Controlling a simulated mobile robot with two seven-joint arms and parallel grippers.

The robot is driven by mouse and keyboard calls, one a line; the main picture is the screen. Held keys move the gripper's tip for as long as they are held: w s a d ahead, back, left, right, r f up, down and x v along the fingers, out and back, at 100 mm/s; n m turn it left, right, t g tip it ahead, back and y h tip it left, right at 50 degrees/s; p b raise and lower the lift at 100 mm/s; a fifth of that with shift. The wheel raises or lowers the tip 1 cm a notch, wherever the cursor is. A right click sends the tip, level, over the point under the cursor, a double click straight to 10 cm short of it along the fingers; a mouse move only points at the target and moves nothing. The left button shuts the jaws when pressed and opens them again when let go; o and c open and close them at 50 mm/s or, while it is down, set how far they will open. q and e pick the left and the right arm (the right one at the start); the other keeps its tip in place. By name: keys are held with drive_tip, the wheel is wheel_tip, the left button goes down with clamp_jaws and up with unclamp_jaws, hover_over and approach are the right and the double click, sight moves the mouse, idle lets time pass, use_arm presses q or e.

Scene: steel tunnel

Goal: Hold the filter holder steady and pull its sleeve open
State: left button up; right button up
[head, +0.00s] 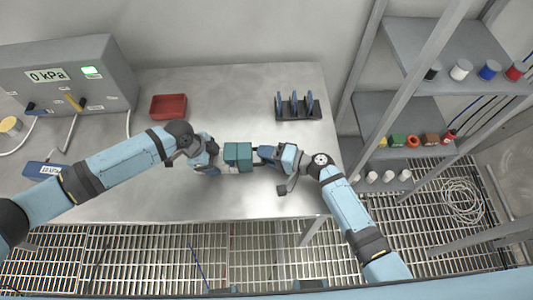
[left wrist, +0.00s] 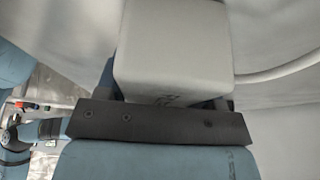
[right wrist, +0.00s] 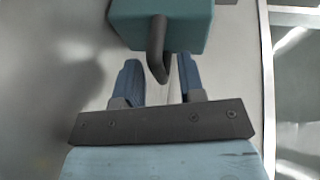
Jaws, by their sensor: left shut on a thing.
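The filter holder shows in the left wrist view as a pale grey block (left wrist: 172,50). Its teal sleeve (head: 238,152) sits between my two grippers over the table. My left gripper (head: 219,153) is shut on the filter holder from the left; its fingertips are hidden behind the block. My right gripper (head: 260,154) points at the sleeve from the right. In the right wrist view, the sleeve (right wrist: 185,22) has a dark bent handle (right wrist: 158,50) reaching down between the two blue fingers. The fingers are apart, with visible gaps to the handle.
A steel table (head: 215,95) lies below. A red tray (head: 169,107) stands at the back left and a dark rack with blue plates (head: 297,106) at the back right. A grey gauge box (head: 70,75) stands at left; shelves (head: 405,120) stand at right.

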clamp_jaws()
drive_tip(key=shift+d, duration=2.15)
drive_tip(key=shift+o, duration=0.5)
unclamp_jaws()
drive_tip(key=shift+a, duration=0.1)
drive_tip(key=v, duration=1.2)
